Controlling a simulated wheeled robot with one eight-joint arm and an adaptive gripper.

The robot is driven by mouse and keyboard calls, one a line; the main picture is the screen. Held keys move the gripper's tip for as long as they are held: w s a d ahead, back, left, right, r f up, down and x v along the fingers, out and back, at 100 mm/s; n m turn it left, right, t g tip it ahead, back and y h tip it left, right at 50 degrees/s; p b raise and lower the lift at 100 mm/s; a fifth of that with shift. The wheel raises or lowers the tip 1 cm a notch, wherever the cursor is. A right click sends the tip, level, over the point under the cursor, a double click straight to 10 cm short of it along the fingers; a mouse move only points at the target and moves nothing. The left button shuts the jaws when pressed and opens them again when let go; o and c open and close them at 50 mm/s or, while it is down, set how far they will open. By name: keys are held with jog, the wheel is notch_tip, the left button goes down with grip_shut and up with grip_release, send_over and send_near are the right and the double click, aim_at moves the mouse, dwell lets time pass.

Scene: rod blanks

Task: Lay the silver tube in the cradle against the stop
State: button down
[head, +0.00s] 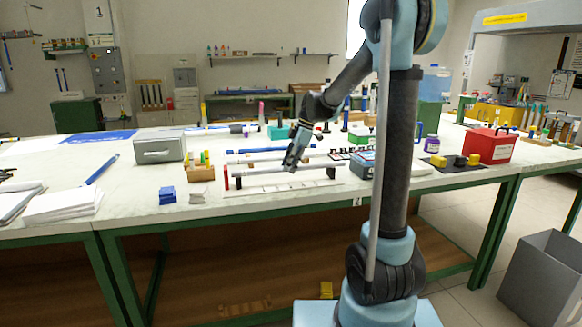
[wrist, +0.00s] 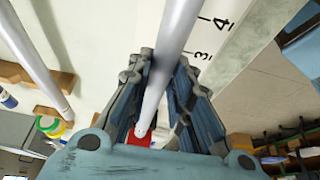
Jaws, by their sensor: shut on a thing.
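The silver tube (head: 262,171) lies roughly level along the cradle, a pale board (head: 283,188) with dark supports and a red stop (head: 226,178) at its left end. My gripper (head: 291,167) is shut on the tube near its middle. In the wrist view the tube (wrist: 175,40) runs between both fingers, and its far end overlaps the red stop (wrist: 139,140). The left end looks very near the stop; I cannot tell whether it touches. The tube is at about the height of the supports; whether it rests on them is unclear.
Another pale tube (wrist: 30,50) lies beside the cradle on wooden blocks. A blue tube (head: 262,150) is behind it. A wooden block with coloured pieces (head: 201,173), blue blocks (head: 167,195) and a grey box (head: 160,147) stand to the left. The table's front edge is close.

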jog(key=shift+s+a, duration=0.15)
jog(key=shift+a, duration=0.3)
dwell(0.5)
jog(key=c, duration=1.4)
grip_release()
jog(key=shift+o, duration=0.2)
